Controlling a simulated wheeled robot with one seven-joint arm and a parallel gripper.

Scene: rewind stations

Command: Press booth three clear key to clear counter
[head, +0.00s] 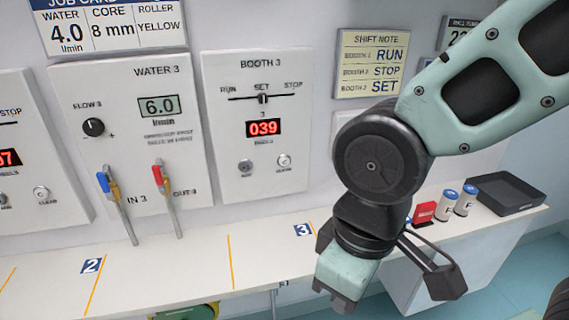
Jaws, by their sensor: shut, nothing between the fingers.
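The Booth 3 panel (258,75) is a white plate on the wall in the head view. Its clear key (284,160) is a small pale round button at the panel's lower right. A similar greyer button (245,166) sits to its left. The red counter display (264,128) above them reads 039. The slider knob (263,98) stands at SET. My gripper (335,297) is shut and empty, pointing down near the counter's front edge. It is below and to the right of the clear key, well apart from it.
The Water 3 panel (130,85) reads 6.0, with a blue-handled (104,182) and a red-handled valve (159,176) jutting out. A red box (424,212), white-and-blue cans (466,200) and a black tray (508,193) stand right of my arm. The white counter (190,258) is clear below the panels.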

